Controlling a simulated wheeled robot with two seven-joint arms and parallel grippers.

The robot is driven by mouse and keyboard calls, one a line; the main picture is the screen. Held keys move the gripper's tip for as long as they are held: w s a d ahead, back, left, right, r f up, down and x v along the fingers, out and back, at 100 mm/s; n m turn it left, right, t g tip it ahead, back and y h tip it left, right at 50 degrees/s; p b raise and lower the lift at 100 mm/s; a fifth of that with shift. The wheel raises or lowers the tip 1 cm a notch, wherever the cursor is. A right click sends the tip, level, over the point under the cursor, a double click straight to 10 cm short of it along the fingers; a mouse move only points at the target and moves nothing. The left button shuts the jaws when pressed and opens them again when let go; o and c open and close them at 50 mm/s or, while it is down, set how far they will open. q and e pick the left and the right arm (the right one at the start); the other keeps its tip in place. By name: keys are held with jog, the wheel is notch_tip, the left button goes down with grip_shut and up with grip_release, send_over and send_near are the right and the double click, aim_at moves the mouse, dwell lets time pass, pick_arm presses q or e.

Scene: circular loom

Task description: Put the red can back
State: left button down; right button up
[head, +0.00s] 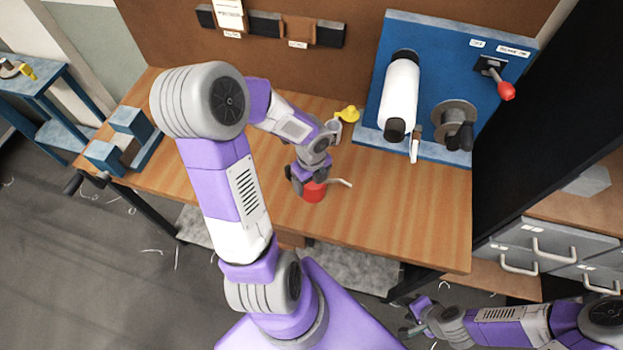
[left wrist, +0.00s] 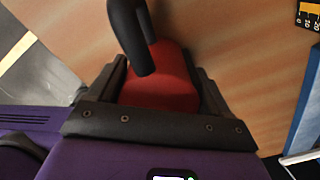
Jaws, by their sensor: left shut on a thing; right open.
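The red can (head: 314,192) is at the wooden bench, near its front edge, with a pale spout pointing right. It also shows in the left wrist view (left wrist: 165,82), with a black handle-like part (left wrist: 132,38) over it. My left gripper (head: 308,182) reaches down from above and is shut on the red can, with a finger on each side of it. Whether the can touches the bench top is hard to tell. My right gripper (head: 408,328) is low at the bottom right, away from the bench, open and empty.
A yellow object (head: 348,114) sits behind my left gripper. A blue panel (head: 435,70) with a white roll, a spool and a red-knobbed lever stands at the back right. A blue vise-like block (head: 125,140) is at the left end. The bench's right front (head: 420,215) is clear.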

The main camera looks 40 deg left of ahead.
pick_arm(q)
grip_release()
jog(key=shift+r, duration=0.1)
notch_tip(320, 180, up, 7)
jog(key=p, duration=0.3)
jog(key=shift+r, duration=0.2)
